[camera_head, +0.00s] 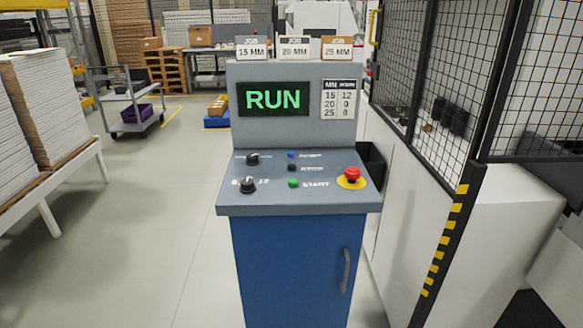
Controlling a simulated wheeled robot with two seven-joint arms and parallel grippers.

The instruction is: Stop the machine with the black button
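The control console (300,205) stands in the middle of the view, a blue cabinet with a grey sloped panel. Its screen (273,99) reads RUN in green. The small black button (292,168) sits in the panel's middle column, between a blue button (291,155) above and a green button (293,183) below, labelled START. The black button's label is too blurred to read surely. Two black knobs are on the left, an upper knob (252,159) and a lower knob (248,185). A red mushroom button (352,174) on a yellow disc is at the right. Neither gripper shows.
Job cards (294,47) stand on top of the console. A mesh fence (440,90) with a striped post (446,240) is close on the right. Stacked boards (40,105) on a bench are at the left. The floor (150,230) left of the console is clear.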

